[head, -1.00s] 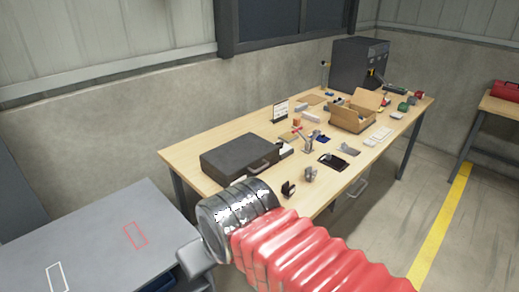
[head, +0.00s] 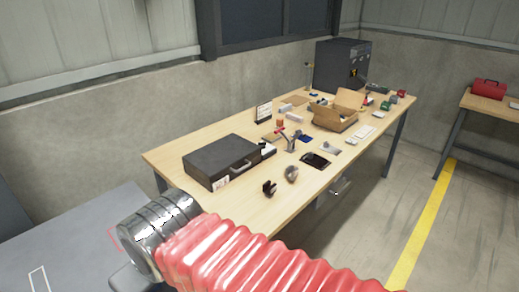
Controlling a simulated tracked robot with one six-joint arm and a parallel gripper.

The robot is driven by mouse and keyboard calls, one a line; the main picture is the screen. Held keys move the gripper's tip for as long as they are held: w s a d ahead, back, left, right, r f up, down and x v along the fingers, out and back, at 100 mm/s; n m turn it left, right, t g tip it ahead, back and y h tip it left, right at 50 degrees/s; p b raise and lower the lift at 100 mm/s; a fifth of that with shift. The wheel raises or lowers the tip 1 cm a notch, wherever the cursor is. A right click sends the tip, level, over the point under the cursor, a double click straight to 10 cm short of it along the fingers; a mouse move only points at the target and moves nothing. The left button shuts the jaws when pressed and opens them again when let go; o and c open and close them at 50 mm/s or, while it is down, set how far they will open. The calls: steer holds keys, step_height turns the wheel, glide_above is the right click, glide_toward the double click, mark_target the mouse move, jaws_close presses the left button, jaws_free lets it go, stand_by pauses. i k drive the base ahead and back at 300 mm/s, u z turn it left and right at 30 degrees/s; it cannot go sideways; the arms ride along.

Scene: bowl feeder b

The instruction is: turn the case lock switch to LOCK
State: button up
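A dark grey case (head: 222,152) lies closed on the near left end of the wooden table. Its handle (head: 240,165) is on the side facing right and front, and a small white label (head: 221,183) is near its front corner. The lock switch is too small to make out. My arm, with a red ribbed sleeve and a dark metal end, crosses the lower part of the view in front of the table. My gripper's fingers are not visible.
The wooden table (head: 262,211) also holds a cardboard box (head: 334,117), a black tray (head: 315,161), two small dark items near the front edge, and a dark cabinet (head: 335,68) at the back. A grey surface (head: 75,235) stands at lower left.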

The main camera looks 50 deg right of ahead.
mark_target(264, 144)
steer(key=k, duration=1.4)
steer(key=z, duration=1.25)
steer(key=i, duration=1)
